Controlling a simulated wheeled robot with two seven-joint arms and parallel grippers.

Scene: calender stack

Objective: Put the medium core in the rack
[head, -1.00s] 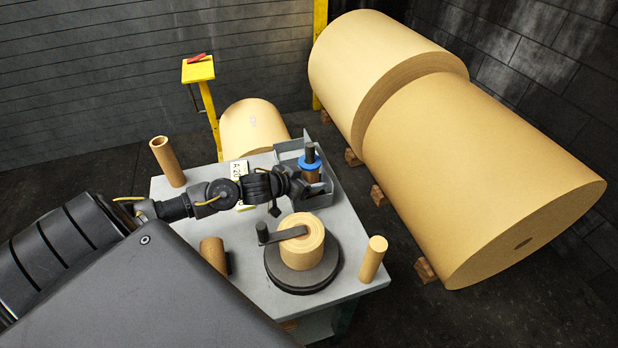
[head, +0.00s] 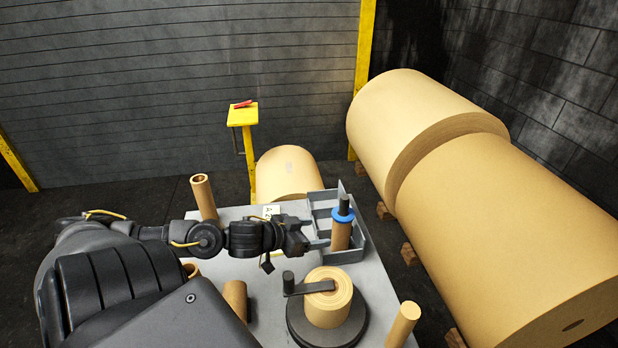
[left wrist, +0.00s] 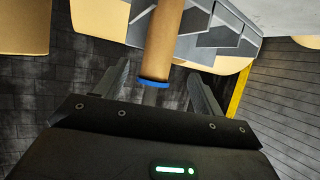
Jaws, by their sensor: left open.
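A brown core (head: 341,236) with a blue collar and a dark top stands upright in the grey rack (head: 352,256) on the table; which size it is I cannot tell for sure. My left gripper (head: 322,236) is open beside the core, coming from the left. In the left wrist view the core (left wrist: 164,40) and its blue collar show between the two spread fingers (left wrist: 158,80), with the rack (left wrist: 225,30) beyond. Whether a finger touches the core I cannot tell. The core's foot is hidden by the rack wall. My right gripper is out of view.
A paper roll (head: 329,303) with a crank arm sits on a dark round base (head: 298,325). Loose cores stand at the back left (head: 204,197), front left (head: 235,298) and front right (head: 403,325). Huge paper rolls (head: 500,220) lie right of the table (head: 265,325).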

